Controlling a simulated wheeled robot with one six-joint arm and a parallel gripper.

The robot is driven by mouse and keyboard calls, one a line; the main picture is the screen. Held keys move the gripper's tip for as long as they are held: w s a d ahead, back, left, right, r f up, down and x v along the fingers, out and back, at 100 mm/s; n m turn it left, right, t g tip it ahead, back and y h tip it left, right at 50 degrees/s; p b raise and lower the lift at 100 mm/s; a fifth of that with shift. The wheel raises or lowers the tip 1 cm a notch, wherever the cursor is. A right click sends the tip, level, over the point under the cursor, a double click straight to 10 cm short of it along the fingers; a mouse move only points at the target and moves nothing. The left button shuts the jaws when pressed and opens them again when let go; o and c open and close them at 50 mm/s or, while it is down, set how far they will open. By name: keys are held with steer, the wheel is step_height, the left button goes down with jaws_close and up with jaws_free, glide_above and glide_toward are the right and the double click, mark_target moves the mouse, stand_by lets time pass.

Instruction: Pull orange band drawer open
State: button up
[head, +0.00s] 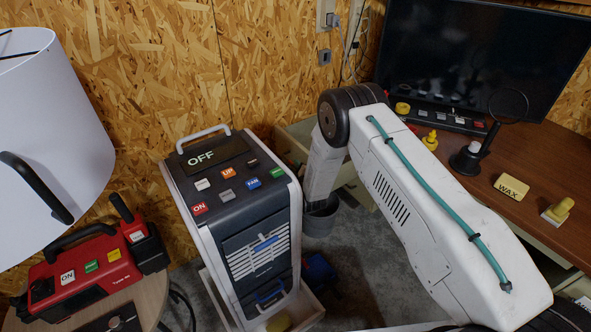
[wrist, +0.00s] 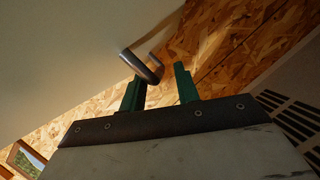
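My gripper (wrist: 162,80) shows in the wrist view with two green fingers standing apart. A dark metal bar handle (wrist: 139,66) on a pale panel (wrist: 70,65) is just beyond the fingertips. Its near end overlaps the left fingertip in the picture; I cannot tell whether they touch. Nothing is clearly held. A pale open drawer or box edge (head: 290,150) shows behind the machine. No orange band is visible in either view.
The machine with an OFF display (head: 225,200) stands left of my arm. The brown desk (head: 470,180) at right carries a monitor (head: 480,60), a magnifier stand (head: 470,160) and a WAX block (head: 511,187). A red case (head: 85,275) is at left.

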steer(key=shift+d, duration=0.15)
steer(key=v, duration=0.7)
steer(key=shift+s, duration=0.35)
steer(key=shift+r, duration=0.1)
